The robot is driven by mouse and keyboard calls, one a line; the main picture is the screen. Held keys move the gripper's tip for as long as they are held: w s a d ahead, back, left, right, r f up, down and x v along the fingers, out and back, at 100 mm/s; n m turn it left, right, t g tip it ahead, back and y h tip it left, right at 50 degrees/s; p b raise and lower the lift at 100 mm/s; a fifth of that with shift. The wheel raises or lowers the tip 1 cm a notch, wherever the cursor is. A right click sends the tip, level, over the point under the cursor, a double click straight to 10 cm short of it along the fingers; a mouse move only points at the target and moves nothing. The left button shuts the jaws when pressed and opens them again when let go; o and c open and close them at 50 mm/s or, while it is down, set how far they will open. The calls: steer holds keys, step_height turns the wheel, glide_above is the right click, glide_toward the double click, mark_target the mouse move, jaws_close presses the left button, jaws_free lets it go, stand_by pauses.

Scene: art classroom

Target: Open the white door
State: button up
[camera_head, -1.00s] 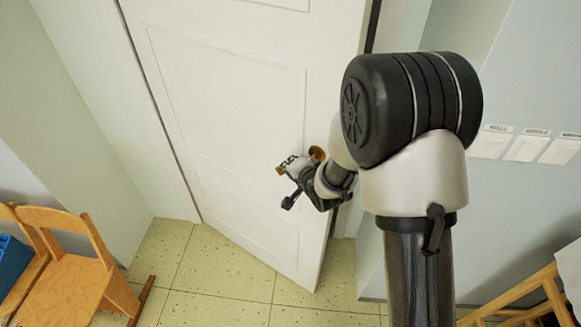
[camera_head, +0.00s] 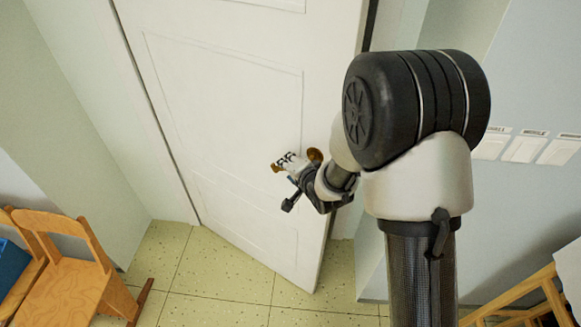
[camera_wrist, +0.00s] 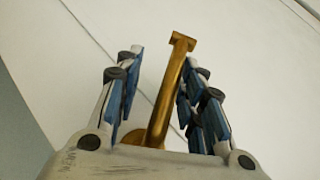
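The white door (camera_head: 225,110) stands ajar, its free edge swung out over the tiled floor towards me. Its brass handle (camera_wrist: 170,92) is a lever that lies between my gripper's fingers in the wrist view. The handle's round base also shows in the head view (camera_head: 315,155). My gripper (camera_wrist: 160,88) is open around the lever. The right finger is close against the lever, and whether it touches is unclear. A gap shows between the lever and the left finger. In the head view my gripper (camera_head: 282,166) is at the door's free side, partly hidden by my wrist.
Wooden chairs (camera_head: 75,285) stand at the lower left, one with a blue item (camera_head: 12,262). A wooden frame (camera_head: 525,292) is at the lower right. White switch plates (camera_head: 525,149) are on the right wall. The floor (camera_head: 215,275) below the door is clear.

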steer(key=v, duration=1.1)
steer(key=shift+s, duration=0.2)
steer(key=shift+d, duration=0.1)
steer(key=shift+c, duration=0.5)
